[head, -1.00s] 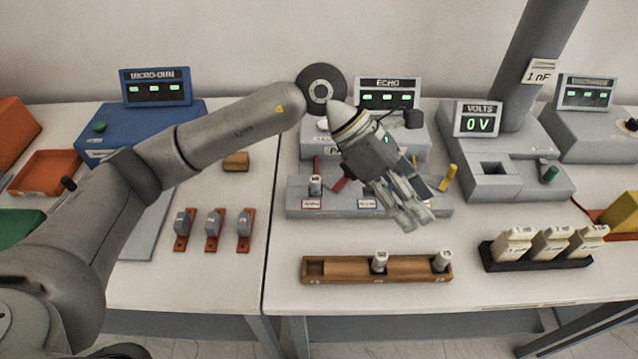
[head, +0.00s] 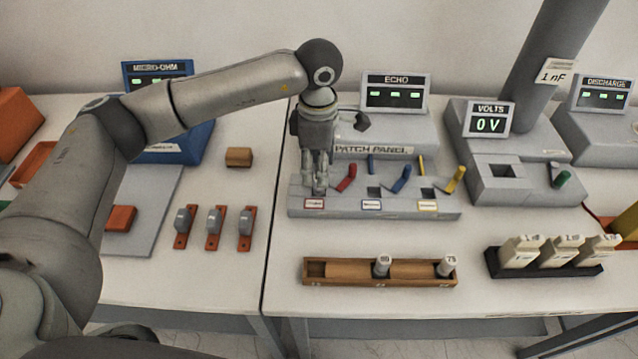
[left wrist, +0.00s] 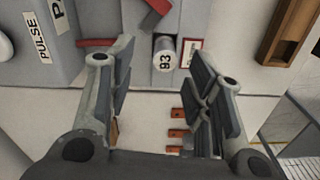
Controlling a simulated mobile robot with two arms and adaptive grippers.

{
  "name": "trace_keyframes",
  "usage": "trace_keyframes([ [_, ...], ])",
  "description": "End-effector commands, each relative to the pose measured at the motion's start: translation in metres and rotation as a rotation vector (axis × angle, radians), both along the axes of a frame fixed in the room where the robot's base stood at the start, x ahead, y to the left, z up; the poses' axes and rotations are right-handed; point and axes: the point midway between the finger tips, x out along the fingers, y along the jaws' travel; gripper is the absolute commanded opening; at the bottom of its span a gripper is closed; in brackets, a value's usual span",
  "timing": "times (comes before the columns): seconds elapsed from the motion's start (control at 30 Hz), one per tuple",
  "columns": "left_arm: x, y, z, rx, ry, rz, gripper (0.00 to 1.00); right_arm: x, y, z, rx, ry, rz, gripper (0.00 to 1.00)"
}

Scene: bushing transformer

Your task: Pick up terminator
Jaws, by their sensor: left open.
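A grey-white cylindrical terminator marked "93" (left wrist: 164,58) sits in the patch panel beside the red-framed label in the left wrist view. In the head view my left gripper (head: 319,190) points down over the left end of the patch panel (head: 330,208) and hides that terminator. In the left wrist view my left gripper (left wrist: 163,68) is open, with the terminator showing in the gap between its fingers. I cannot tell whether they touch it. Two more terminators (head: 382,265) (head: 446,266) stand in the wooden rack (head: 330,272). My right gripper is not in view.
Red (head: 347,178), blue (head: 401,180) and yellow (head: 455,180) levers stand along the panel to the right of the gripper. The ECHO display (head: 394,93) stands behind. A black tray (head: 545,266) with white blocks is at right.

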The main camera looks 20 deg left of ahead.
Motion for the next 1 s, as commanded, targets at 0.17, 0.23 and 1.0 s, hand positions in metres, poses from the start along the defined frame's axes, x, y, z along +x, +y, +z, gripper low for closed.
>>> trace_keyframes([
  [0.17, -0.006, -0.004, -0.024, 0.0, 0.005, -0.001, 0.47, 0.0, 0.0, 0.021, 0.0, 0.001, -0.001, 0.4],
  [0.23, -0.004, -0.004, -0.034, 0.0, 0.004, 0.002, 0.47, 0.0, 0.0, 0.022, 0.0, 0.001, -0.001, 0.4],
  [1.0, -0.004, -0.005, -0.044, -0.002, 0.0, 0.0, 0.0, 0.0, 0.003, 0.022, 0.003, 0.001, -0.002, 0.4],
])
